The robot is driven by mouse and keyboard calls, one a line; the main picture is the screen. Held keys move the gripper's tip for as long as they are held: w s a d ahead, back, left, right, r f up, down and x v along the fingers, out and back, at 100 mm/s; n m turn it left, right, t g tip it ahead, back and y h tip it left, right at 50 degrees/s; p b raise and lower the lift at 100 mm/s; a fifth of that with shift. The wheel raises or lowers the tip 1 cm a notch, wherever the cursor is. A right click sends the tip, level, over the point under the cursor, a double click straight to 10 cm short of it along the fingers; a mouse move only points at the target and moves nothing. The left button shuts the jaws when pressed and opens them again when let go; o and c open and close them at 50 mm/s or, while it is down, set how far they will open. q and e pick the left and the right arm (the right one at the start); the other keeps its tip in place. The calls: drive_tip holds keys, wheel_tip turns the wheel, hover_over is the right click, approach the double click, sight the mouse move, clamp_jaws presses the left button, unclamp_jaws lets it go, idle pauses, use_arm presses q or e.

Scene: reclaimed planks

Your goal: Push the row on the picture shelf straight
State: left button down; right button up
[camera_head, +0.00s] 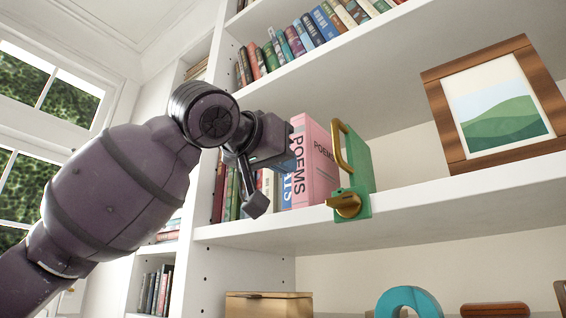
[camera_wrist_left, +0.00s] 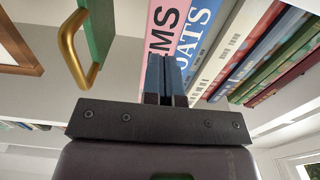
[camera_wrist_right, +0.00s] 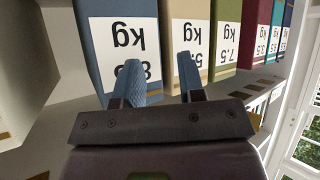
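The picture shelf (camera_head: 450,200) holds a row of upright books. A thick pink book lettered POEMS (camera_head: 322,170) ends the row, beside a green bookend (camera_head: 358,155) with a gold handle and knob. A blue book (camera_head: 286,190) and thinner books stand left of it, partly hidden by my left gripper (camera_head: 258,200). In the left wrist view, my shut, empty fingers (camera_wrist_left: 166,75) point at the spines of the pink book (camera_wrist_left: 163,28) and blue book (camera_wrist_left: 200,45); I cannot tell whether they touch. My right gripper (camera_wrist_right: 160,80) is open and empty, facing kg-labelled volumes (camera_wrist_right: 120,40), outside the head view.
A wood-framed landscape picture (camera_head: 495,103) stands right of the bookend on the same shelf. More books (camera_head: 310,30) fill the shelf above. A wooden box (camera_head: 268,305) and a teal arch (camera_head: 408,301) are below. The shelf between bookend and picture is clear.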

sight(299, 168)
idle(0.4)
use_arm(q)
drive_tip(key=shift+x, duration=1.85)
idle(0.3)
drive_tip(key=shift+s+a+b, duration=0.3)
drive_tip(key=shift+s+b, duration=0.1)
drive_tip(key=shift+s, duration=0.05)
drive_tip(key=shift+b+v, duration=0.7)
drive_tip(key=shift+v, duration=0.8)
